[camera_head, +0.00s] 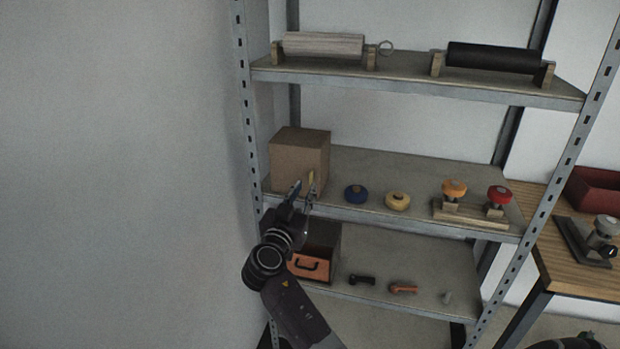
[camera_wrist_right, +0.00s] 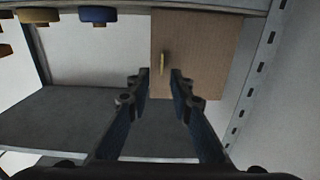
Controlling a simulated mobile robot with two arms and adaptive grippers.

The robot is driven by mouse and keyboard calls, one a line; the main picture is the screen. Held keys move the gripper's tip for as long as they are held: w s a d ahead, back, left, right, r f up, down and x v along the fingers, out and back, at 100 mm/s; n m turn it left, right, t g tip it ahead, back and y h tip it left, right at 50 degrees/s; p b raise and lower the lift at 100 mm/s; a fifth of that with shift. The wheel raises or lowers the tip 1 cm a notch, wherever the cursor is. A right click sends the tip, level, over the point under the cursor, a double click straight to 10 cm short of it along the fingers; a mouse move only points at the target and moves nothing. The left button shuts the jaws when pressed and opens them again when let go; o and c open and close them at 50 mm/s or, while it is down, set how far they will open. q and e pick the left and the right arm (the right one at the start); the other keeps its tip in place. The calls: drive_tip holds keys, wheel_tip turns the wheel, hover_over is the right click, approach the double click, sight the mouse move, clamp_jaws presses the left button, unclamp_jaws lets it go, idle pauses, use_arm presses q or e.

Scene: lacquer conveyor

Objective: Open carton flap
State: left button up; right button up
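The brown carton (camera_head: 300,158) stands at the left end of the middle shelf, and it also shows in the right wrist view (camera_wrist_right: 210,50). A small yellow tab (camera_wrist_right: 163,62) sticks out from its front face; it also shows in the head view (camera_head: 311,177). My right gripper (camera_head: 304,192) is in front of the carton's lower front. In the wrist view its two fingers (camera_wrist_right: 161,76) are apart, with the tab between and just beyond the tips. Nothing is held. Contact with the carton cannot be told.
Blue (camera_head: 355,193) and yellow (camera_head: 397,200) knobs lie on the middle shelf, right of the carton. A stand (camera_head: 470,214) with orange and red knobs is farther right. An orange-fronted drawer box (camera_head: 309,268) is below. A metal post (camera_head: 246,110) stands left of the carton.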

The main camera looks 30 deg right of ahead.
sight(310, 179)
drive_tip(key=p+x, duration=0.1)
drive_tip(key=x, duration=0.3)
drive_tip(key=shift+w, duration=0.25)
drive_tip(key=shift+x, duration=0.75)
use_arm(q)
drive_tip(key=shift+w+a+r, duration=0.55)
drive_tip(key=shift+w+r, duration=0.3)
drive_tip(key=shift+r, duration=0.05)
use_arm(e)
drive_tip(key=shift+f, duration=0.1)
use_arm(q)
drive_tip(key=shift+s, duration=0.2)
use_arm(e)
clamp_jaws()
